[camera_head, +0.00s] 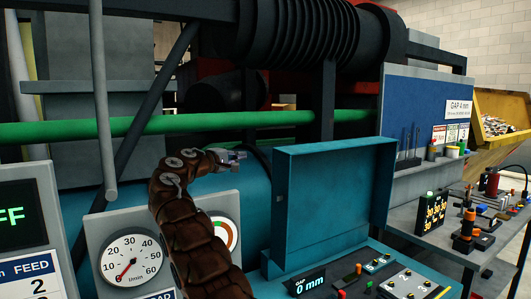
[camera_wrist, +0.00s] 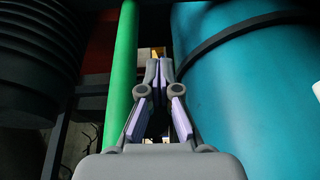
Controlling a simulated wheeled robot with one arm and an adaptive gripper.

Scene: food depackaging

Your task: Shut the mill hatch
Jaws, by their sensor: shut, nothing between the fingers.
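The mill shows as a large teal drum (camera_head: 255,190) behind my arm; in the wrist view the drum (camera_wrist: 250,80) fills the right side, with a dark band across it. I cannot make out a hatch for certain on the visible part of the drum. A teal upright panel with a raised rim (camera_head: 335,195) stands right of my arm, over the control desk. My gripper (camera_head: 238,155) is at the drum's upper edge, just below the green pipe (camera_head: 180,124). In the wrist view my gripper (camera_wrist: 158,65) is shut and empty, between the pipe and drum.
A dark ribbed hose (camera_head: 310,32) hangs above. A grey post (camera_head: 100,95) and gauges (camera_head: 130,258) are at left. The control desk (camera_head: 345,280) reads "GAP 0 mm". A cluttered table (camera_head: 455,240) and a yellow bin (camera_head: 500,105) are at right.

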